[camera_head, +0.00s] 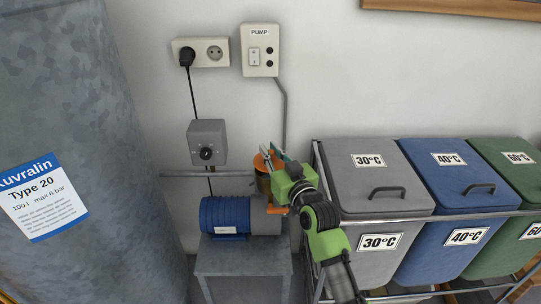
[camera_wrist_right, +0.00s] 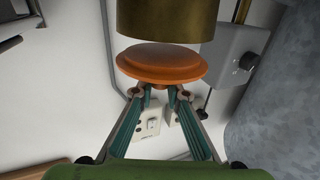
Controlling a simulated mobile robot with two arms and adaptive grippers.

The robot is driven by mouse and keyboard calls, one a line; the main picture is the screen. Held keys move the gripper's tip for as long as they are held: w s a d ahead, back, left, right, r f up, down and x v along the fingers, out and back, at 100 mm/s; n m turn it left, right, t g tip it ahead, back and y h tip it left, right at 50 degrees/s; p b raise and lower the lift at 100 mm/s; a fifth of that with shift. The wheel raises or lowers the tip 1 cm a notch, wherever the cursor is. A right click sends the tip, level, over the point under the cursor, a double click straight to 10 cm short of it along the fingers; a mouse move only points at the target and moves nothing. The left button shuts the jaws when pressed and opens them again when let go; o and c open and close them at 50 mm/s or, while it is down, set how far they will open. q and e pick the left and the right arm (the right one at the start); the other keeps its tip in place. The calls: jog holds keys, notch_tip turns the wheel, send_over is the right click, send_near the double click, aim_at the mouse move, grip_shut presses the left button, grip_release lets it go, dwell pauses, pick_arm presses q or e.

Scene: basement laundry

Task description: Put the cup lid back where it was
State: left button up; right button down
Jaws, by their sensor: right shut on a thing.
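The cup lid (camera_wrist_right: 162,64) is an orange-brown disc in the right wrist view. It also shows in the head view (camera_head: 261,161), partly hidden by my right gripper. The brass-coloured cup (camera_wrist_right: 167,18) stands against the lid's far side in the wrist view; in the head view the cup (camera_head: 263,184) is below the lid, by the blue pump. The lid is lined up with the cup's mouth, but I cannot tell whether they touch. My right gripper (camera_wrist_right: 158,93) is shut on the lid, its fingertips at the lid's outer side. My left gripper is not in view.
The blue pump motor (camera_head: 228,216) sits on a grey stand (camera_head: 243,260). A grey dial box (camera_head: 207,142) and a vertical pipe are close behind. A large metal tank (camera_head: 75,120) is at left; grey (camera_head: 375,188), blue and green laundry bins stand at right.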

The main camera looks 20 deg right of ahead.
jog(key=shift+f, duration=0.15)
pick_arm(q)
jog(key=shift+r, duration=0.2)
pick_arm(e)
jog(key=shift+f, duration=0.65)
jog(key=c, duration=2)
grip_release()
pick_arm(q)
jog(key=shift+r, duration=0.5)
pick_arm(e)
jog(key=shift+r, duration=0.2)
